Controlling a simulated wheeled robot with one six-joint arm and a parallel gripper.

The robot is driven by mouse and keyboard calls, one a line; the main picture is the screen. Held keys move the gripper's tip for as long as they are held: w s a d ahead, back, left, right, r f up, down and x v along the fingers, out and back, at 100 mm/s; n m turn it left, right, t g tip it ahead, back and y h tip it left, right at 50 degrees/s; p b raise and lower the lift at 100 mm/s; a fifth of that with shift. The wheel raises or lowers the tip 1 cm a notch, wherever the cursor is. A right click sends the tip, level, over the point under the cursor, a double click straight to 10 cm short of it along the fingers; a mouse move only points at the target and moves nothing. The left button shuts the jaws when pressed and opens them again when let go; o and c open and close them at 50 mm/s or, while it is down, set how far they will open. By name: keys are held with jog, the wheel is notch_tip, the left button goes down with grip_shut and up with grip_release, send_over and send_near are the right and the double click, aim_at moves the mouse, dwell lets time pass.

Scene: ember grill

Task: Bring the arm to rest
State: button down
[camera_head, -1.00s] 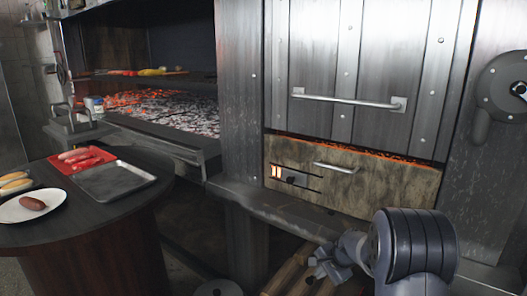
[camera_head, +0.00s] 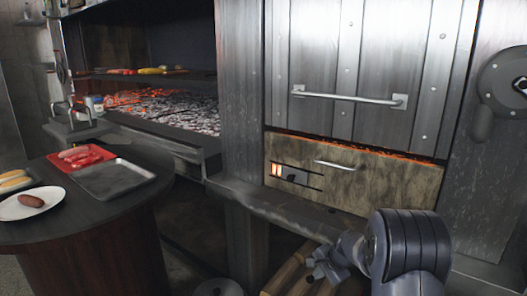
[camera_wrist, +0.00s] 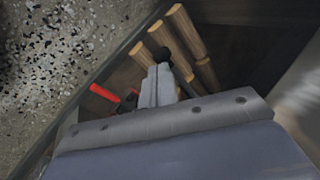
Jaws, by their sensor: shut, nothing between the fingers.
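My gripper (camera_head: 318,271) is at the lower middle of the head view, in front of the grill and below its ledge, with my dark arm link to its right. In the wrist view my gripper (camera_wrist: 158,78) points away from the camera with its two fingers together. It is shut and empty. Beyond the fingers lie several wooden logs (camera_wrist: 180,30) and a red-ended tool (camera_wrist: 104,93). I cannot tell how far the fingertips are from them.
The round dark table (camera_head: 95,222) at left bears a red tray (camera_head: 62,164) with sausages, a metal tray (camera_head: 135,178) and a white plate (camera_head: 14,209). The grill's closed door has a bar handle (camera_head: 345,97), with a drawer (camera_head: 390,187) below. Glowing coals (camera_head: 170,110) lie at upper left.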

jog(key=b+x, duration=0.1)
jog(key=x, duration=0.3)
jog(key=shift+s+d+b, duration=0.1)
jog(key=shift+s+b, duration=0.05)
jog(key=shift+b, duration=0.2)
notch_tip(320, 180, up, 20)
jog(key=p, duration=0.8)
send_over(312, 281)
jog(key=s+d, duration=0.4)
jog(key=s, duration=0.3)
jog(key=shift+w+d+f, duration=0.1)
jog(key=shift+d, duration=0.15)
